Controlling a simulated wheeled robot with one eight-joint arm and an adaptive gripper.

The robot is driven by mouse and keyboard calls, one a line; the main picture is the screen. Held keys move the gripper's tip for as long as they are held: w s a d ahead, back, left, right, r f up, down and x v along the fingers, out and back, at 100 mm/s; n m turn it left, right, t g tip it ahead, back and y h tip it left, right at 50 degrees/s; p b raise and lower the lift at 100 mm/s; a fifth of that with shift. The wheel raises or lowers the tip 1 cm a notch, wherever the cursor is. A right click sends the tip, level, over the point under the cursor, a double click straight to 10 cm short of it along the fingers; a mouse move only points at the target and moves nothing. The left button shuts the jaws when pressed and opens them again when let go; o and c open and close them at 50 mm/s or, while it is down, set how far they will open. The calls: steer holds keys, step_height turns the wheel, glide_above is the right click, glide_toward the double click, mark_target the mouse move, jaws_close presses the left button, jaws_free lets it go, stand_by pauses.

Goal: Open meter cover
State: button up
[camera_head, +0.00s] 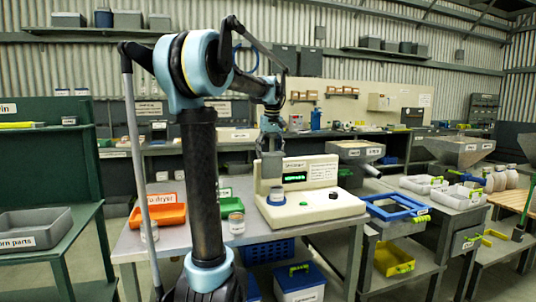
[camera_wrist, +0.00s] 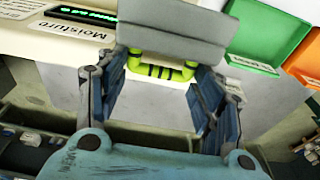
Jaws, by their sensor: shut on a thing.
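The cream moisture meter (camera_head: 312,199) stands on the grey table, with a lit green display on its front. Its grey cover (camera_head: 271,166) is at the meter's left part; in the wrist view the cover (camera_wrist: 175,30) is a flat grey plate at top centre. A yellow-green handle with black bands (camera_wrist: 160,68) sits along the cover's near edge. My gripper (camera_head: 270,135) is above the cover; in the wrist view its fingers (camera_wrist: 158,73) are on both sides of the handle, shut on it.
An orange tray (camera_head: 158,212) and a green tray (camera_head: 230,206) lie left of the meter, with a jar (camera_head: 236,223) in front. A blue frame (camera_head: 396,207) and white trays (camera_head: 423,184) are to the right. Hoppers (camera_head: 459,151) stand behind.

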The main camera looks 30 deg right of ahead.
steer(key=shift+s+a+r+t, duration=0.1)
steer(key=shift+s+a+t, duration=0.1)
steer(key=shift+s, duration=0.3)
steer(key=shift+s+a+t, duration=0.1)
steer(key=shift+s+t, duration=0.1)
steer(key=shift+s, duration=0.3)
steer(key=o, duration=1.5)
steer(key=shift+r, duration=0.2)
steer(key=v, duration=1.1)
steer(key=shift+r, duration=0.35)
